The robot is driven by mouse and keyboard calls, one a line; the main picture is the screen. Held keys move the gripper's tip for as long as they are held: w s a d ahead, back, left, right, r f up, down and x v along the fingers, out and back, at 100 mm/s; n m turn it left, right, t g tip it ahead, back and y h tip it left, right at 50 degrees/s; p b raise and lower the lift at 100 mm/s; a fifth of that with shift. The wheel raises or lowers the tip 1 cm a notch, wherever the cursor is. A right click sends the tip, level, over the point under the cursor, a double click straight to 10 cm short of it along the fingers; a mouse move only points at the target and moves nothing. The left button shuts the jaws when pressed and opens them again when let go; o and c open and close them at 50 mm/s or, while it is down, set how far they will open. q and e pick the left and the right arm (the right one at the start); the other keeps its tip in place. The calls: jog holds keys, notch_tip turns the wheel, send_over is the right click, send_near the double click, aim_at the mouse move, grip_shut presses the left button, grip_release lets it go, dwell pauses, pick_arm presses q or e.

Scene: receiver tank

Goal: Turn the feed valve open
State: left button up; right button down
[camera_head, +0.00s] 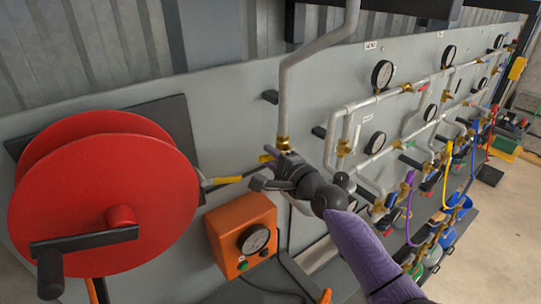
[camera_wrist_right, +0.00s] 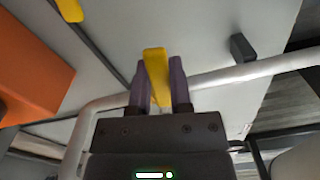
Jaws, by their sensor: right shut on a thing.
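The feed valve appears to be the brass valve (camera_head: 283,144) at the bottom of a thick grey pipe, with a yellow lever (camera_head: 266,158) on its left side. My right gripper (camera_head: 272,172) is at this lever, just below the brass body. In the right wrist view the two dark purple fingers (camera_wrist_right: 160,88) are shut on the yellow lever (camera_wrist_right: 155,66), one finger on each side. The lever's pivot is hidden in that view. My left gripper is in neither view.
A large red hose reel (camera_head: 100,190) with a black crank is at the left. An orange box (camera_head: 242,235) with a gauge sits below the valve. Grey pipes, gauges (camera_head: 382,74) and coloured hoses (camera_head: 446,178) crowd the panel to the right.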

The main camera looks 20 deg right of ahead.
aim_at(286, 124)
jog(key=r+m+p, duration=0.1)
jog(key=m, duration=0.1)
jog(key=d+r+m+p, duration=0.1)
jog(key=m+p, duration=0.1)
jog(key=shift+w+r+m, duration=0.2)
jog(key=shift+r+m, duration=0.1)
jog(key=shift+r, duration=0.05)
jog(key=m, duration=0.1)
jog(key=d+r+m+p, duration=0.1)
jog(key=m+p, duration=0.1)
jog(key=shift+w+d+r+m, duration=0.15)
jog(key=shift+w+r+m, duration=0.1)
jog(key=shift+m, duration=0.15)
jog(key=m, duration=0.1)
jog(key=d+m+p, duration=0.2)
jog(key=m, duration=0.1)
jog(key=shift+w+r, duration=0.35)
jog(key=shift+w+d+m+p, duration=0.2)
jog(key=shift+d+m+p, duration=0.5)
jog(key=shift+m, duration=0.7)
jog(key=c, duration=0.5)
grip_release()
jog(key=shift+w+d, duration=0.1)
jog(key=shift+c, duration=0.2)
